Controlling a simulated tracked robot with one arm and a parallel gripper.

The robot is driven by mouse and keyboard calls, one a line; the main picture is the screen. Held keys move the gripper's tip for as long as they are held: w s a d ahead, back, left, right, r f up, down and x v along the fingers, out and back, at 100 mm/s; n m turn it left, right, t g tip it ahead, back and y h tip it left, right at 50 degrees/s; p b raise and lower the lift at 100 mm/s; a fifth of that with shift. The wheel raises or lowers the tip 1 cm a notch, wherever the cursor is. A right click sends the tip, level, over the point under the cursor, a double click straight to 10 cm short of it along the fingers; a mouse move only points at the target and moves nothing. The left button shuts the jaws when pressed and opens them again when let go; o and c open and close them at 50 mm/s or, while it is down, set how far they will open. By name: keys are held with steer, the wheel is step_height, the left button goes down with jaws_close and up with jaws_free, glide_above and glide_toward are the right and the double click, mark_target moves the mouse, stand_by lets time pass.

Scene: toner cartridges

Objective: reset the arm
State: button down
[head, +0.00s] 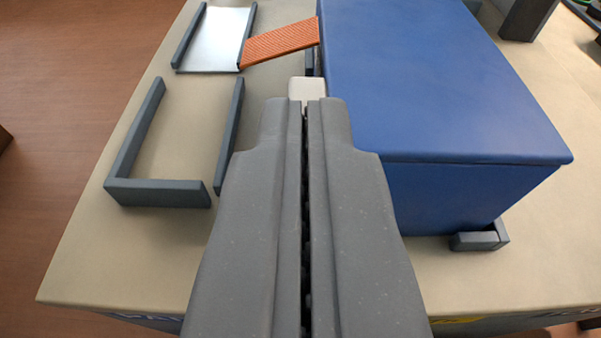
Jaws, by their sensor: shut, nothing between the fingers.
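My gripper (306,106) is in the middle of the head view, pointing away from the camera over the table. Its two grey fingers are closed together with nothing between them. A small white block (307,88) shows just beyond the fingertips; I cannot tell whether they touch it. A large blue box (440,85) with a lid stands right of the fingers. The fingers hide part of the tabletop and the box's near left side.
The beige table (80,270) has a grey U-shaped frame (160,193) at left. Behind it are a metal plate (213,40) between grey rails and an orange ribbed ramp (280,43). A grey corner bracket (480,238) sits at the blue box's base. The front left tabletop is clear.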

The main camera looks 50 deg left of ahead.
steer(key=shift+d, duration=0.1)
steer(key=w+d+r+m+t+h+p, duration=0.2)
steer(key=w+d+r+t+h, duration=0.15)
steer(key=d+r, duration=0.9)
steer(key=w+d+r+m+t+h+p, duration=0.25)
steer(key=w+d+r, duration=0.25)
steer(key=d+r, duration=0.75)
steer(key=s+d+r+m+t+h+p, duration=0.1)
steer(key=s+d+r+m+h, duration=0.15)
steer(key=d+r, duration=0.45)
steer(key=s+d+r+m+h+p, duration=0.1)
steer(key=s+d+r, duration=0.25)
steer(key=d, duration=0.65)
steer(key=s+d+r+m+t+h+p, duration=0.15)
steer(key=s+d+r, duration=0.3)
steer(key=d, duration=0.45)
steer(key=s+d+f+m+g+h+p, duration=0.1)
steer(key=s+d+f+g, duration=0.1)
steer(key=s+d, duration=0.6)
steer(key=d+f, duration=0.1)
steer(key=d, duration=0.1)
steer(key=shift+s+d, duration=0.3)
steer(key=shift+d+m, duration=0.1)
steer(key=shift+m, duration=0.15)
